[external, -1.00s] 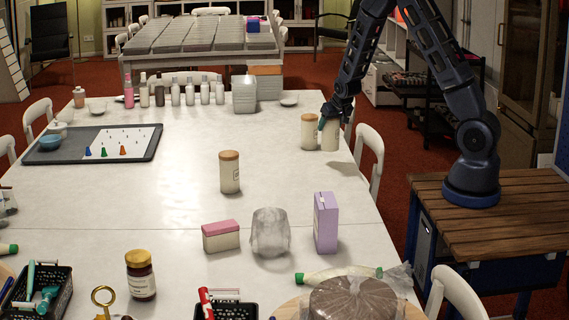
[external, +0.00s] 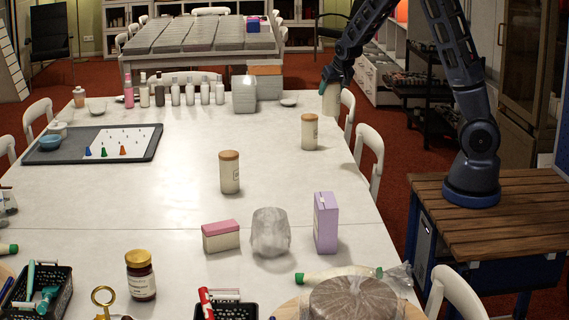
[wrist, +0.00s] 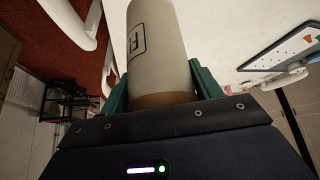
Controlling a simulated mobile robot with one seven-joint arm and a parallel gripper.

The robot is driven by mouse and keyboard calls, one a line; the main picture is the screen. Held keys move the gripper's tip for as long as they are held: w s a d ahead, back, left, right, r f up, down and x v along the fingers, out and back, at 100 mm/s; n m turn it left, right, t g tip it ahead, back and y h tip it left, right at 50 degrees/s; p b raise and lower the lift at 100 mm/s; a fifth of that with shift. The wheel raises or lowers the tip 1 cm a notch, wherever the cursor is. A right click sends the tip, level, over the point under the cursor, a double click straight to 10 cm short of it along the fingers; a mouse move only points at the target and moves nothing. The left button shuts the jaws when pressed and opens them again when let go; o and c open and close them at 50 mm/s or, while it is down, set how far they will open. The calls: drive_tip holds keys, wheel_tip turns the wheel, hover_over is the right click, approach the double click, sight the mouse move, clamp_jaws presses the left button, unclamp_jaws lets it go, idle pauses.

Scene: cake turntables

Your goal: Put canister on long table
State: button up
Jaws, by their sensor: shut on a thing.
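My gripper (external: 333,84) is shut on a cream canister (external: 331,101) near the far right edge of the long white table (external: 170,205), and the canister looks raised off the surface. In the wrist view the green fingers (wrist: 161,88) clasp its brown lid end, and a dark label shows on the cream body (wrist: 158,45). A similar canister with a tan lid (external: 309,132) stands upright on the table, left of and nearer than the held one. Another such canister (external: 229,172) stands nearer the table's middle.
White chairs (external: 370,150) line the table's right side. Several bottles (external: 190,93) and a grey-white container (external: 244,95) stand at the far end. A board with cones (external: 120,143) lies at left. A pink-topped box (external: 221,236) and purple box (external: 326,222) stand nearer. The middle left is clear.

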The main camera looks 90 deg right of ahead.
drive_tip(key=w+a+f+n+t+y, duration=0.2)
drive_tip(key=w+a+n, duration=0.5)
drive_tip(key=w+a, duration=1.6)
drive_tip(key=w+a+n+t+y, duration=0.15)
drive_tip(key=w+a, duration=0.35)
drive_tip(key=a, duration=0.6)
drive_tip(key=w+a+n+y, duration=0.2)
drive_tip(key=w+a+n, duration=0.15)
drive_tip(key=a, duration=0.85)
drive_tip(key=s+a+r+n+y, duration=0.15)
drive_tip(key=a+n+y, duration=0.4)
drive_tip(key=a, duration=3.05)
wheel_tip(320, 180, down, 19)
drive_tip(key=n+h, duration=0.1)
drive_tip(key=h, duration=0.1)
drive_tip(key=shift+w+f, duration=0.1)
drive_tip(key=shift+f, duration=0.15)
